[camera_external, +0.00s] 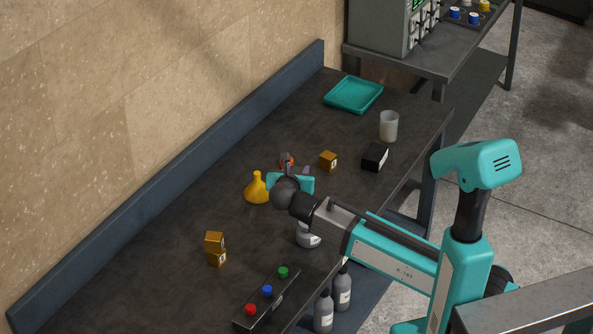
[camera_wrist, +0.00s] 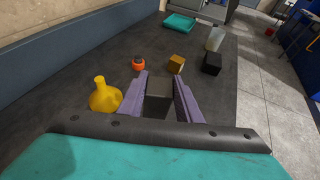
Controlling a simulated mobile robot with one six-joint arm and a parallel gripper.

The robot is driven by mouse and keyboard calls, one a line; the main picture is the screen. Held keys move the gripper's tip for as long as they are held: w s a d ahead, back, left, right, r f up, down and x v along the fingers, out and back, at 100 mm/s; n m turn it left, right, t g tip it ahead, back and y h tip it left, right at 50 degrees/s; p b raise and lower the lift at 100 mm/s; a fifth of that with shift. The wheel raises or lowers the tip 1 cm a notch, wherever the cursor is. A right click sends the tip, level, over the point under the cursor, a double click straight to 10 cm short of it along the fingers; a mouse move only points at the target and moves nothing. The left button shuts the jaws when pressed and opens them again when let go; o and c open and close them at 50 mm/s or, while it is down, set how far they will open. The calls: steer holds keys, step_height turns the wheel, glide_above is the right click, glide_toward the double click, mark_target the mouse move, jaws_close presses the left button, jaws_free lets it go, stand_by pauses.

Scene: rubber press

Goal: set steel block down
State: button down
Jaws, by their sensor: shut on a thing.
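The steel block (camera_wrist: 158,98) is a dark grey block between the two purple fingers of my gripper (camera_wrist: 160,92) in the wrist view. My gripper is shut on it. In the external view my gripper (camera_external: 291,176) is over the middle of the dark table (camera_external: 345,215), and its own arm largely hides the block there. I cannot tell whether the block touches the table.
A yellow funnel (camera_external: 257,189) stands close left of my gripper. An orange-and-black round item (camera_wrist: 138,62), a brown box (camera_external: 328,160), a black box (camera_external: 375,157) and a cup (camera_external: 389,126) are beyond. A teal tray (camera_external: 353,95) lies at the far end.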

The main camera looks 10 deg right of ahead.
steer(key=w+a+m+g+h, duration=0.1)
steer(key=w+a+m+h, duration=0.1)
steer(key=w, duration=0.6)
steer(key=w+a+m+g+h, duration=0.1)
steer(key=w+a+m+h, duration=0.1)
steer(key=w, duration=0.7)
steer(key=shift+w+r+g, duration=0.25)
steer(key=shift+r+g, duration=0.05)
steer(key=shift+g, duration=0.1)
stand_by(0.5)
step_height(320, 180, down, 6)
steer(key=shift+f+p, duration=0.15)
steer(key=shift+p, duration=0.15)
steer(key=shift+f, duration=0.1)
stand_by(0.4)
steer(key=shift+f+p, duration=0.35)
steer(key=shift+f, duration=1.45)
